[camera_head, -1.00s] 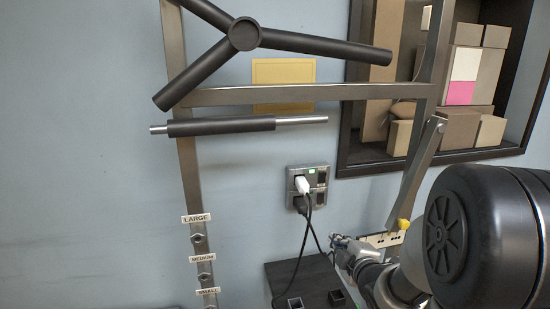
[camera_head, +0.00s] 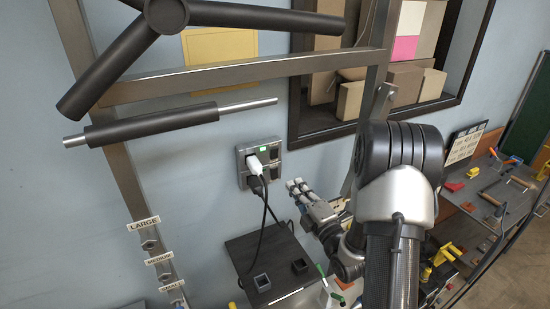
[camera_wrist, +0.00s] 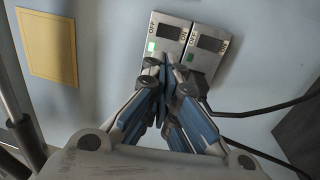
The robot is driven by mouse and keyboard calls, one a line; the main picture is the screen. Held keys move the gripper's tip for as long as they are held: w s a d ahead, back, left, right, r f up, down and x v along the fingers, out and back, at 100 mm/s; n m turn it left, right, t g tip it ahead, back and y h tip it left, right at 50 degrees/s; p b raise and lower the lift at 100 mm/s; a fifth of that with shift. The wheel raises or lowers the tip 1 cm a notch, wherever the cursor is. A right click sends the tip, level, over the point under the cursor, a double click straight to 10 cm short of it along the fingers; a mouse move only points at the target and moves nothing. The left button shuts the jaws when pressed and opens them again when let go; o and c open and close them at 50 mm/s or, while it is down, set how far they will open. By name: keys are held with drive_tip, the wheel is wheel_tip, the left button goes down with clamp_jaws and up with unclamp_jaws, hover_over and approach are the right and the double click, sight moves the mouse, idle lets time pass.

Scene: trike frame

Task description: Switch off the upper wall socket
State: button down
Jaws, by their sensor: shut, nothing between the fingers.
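The double wall socket (camera_head: 259,160) is on the blue wall in the head view. A white plug (camera_head: 256,163) sits in its upper half and a black plug (camera_head: 256,183) in the lower. The upper half has a lit green light. In the wrist view the socket (camera_wrist: 178,32) is turned sideways: the upper half, with the bright green square, is at left. Its dark switch (camera_wrist: 168,32) shows beside OFF lettering. My gripper (camera_head: 292,184) is to the right of and below the socket. In the wrist view my shut, empty gripper (camera_wrist: 170,68) overlaps the socket's near edge; contact cannot be told.
Black cables (camera_head: 264,219) hang from the plugs to a dark box (camera_head: 240,246) below. A metal frame (camera_head: 235,77) with a dark three-armed part stands before the wall. A shelf of boxes (camera_head: 408,78) is at right. A yellow panel (camera_wrist: 47,43) shows in the wrist view.

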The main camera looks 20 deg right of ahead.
sight(269, 150)
drive_tip(key=w+p, duration=0.1)
drive_tip(key=w, duration=0.3)
drive_tip(key=w+r+p, duration=0.1)
drive_tip(key=w, duration=0.9)
drive_tip(key=shift+a+r+p, duration=0.25)
drive_tip(key=shift+r+p, duration=0.1)
drive_tip(key=shift+p, duration=0.05)
drive_tip(key=shift+w+b, duration=0.1)
drive_tip(key=shift+b, duration=0.5)
drive_tip(key=shift+w+b, duration=0.15)
drive_tip(key=shift+b, duration=0.6)
drive_tip(key=shift+r+p, duration=0.15)
drive_tip(key=shift+p, duration=0.15)
